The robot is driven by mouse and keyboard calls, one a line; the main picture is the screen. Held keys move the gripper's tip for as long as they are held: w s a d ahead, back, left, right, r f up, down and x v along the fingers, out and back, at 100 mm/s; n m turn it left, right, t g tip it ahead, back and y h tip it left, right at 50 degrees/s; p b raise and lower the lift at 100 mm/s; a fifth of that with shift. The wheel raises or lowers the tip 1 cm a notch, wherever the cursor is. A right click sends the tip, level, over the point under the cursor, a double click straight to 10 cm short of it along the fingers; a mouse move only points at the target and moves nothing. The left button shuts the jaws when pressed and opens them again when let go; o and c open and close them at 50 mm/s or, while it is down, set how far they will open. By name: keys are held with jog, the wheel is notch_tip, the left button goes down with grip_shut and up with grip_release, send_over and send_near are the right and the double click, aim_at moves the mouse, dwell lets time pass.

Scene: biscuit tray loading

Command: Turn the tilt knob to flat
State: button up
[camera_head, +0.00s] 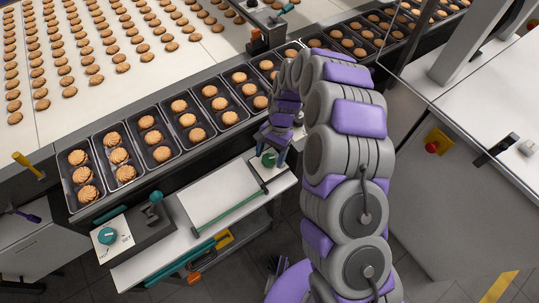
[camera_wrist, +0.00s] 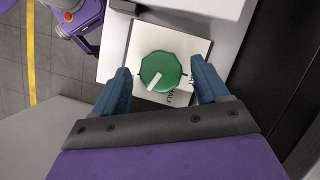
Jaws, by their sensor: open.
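A green round knob (camera_wrist: 161,70) with a white pointer mark sits on a white plate in the wrist view. The pointer aims down and slightly left. In the head view this knob (camera_head: 268,160) is partly hidden below my gripper (camera_head: 272,151). In the wrist view my gripper (camera_wrist: 160,68) is open, with one blue finger on each side of the knob. A small gap seems to show at each side; contact is hard to tell.
A second teal knob (camera_head: 107,236) sits on a white panel at the lower left. A conveyor with black trays (camera_head: 137,118) of biscuits runs behind my gripper. A green bar (camera_head: 230,212) edges the white bench top. A red stop button (camera_head: 432,147) is at right.

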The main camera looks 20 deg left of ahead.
jog(key=shift+a, duration=0.15)
jog(key=shift+c, duration=1.4)
jog(key=c, duration=0.8)
jog(key=shift+o, duration=0.2)
